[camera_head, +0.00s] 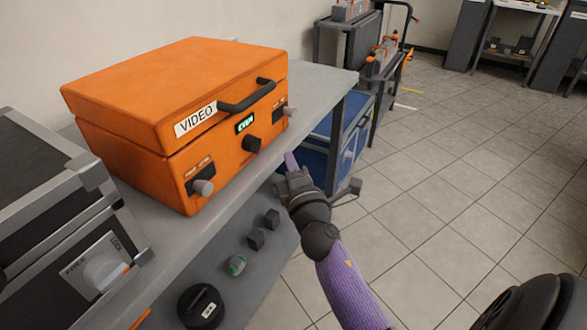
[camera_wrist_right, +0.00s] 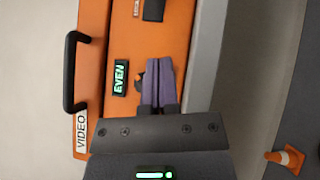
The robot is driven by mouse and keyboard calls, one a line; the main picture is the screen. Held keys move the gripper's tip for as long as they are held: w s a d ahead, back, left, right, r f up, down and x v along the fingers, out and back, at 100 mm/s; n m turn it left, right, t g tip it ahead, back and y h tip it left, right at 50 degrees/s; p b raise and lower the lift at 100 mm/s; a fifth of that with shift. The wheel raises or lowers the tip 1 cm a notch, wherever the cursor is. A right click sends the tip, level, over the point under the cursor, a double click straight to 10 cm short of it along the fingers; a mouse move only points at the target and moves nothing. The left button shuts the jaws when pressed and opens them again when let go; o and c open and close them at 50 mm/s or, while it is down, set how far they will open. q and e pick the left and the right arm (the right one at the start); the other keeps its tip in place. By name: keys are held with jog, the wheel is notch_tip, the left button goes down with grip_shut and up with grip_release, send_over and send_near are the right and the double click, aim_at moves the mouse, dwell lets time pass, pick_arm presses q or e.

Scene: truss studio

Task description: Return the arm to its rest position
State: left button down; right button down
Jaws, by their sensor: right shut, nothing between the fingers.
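My right gripper (camera_head: 291,163) reaches in from the lower right on a purple-sleeved arm. It is in front of the bench edge, to the lower right of an orange case (camera_head: 185,110). In the right wrist view the two purple fingers (camera_wrist_right: 160,78) are shut together with nothing held. The orange case (camera_wrist_right: 118,20) lies behind them there, with its "VIDEO" label and a green "EVEN" display (camera_wrist_right: 120,80). I cannot tell from the pictures how far the fingertips are from the case. My left gripper is not in view.
A grey bench (camera_head: 320,80) carries the orange case and a black-and-silver case (camera_head: 45,190). A blue cabinet (camera_head: 345,135) and a cart (camera_head: 385,65) stand behind my right arm. An orange cone (camera_wrist_right: 287,158) shows. Tiled floor is clear at right.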

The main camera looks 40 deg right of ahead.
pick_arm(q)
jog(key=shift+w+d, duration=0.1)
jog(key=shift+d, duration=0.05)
pick_arm(e)
jog(key=shift+v, duration=1.05)
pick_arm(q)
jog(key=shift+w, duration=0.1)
pick_arm(e)
jog(key=shift+f, duration=0.1)
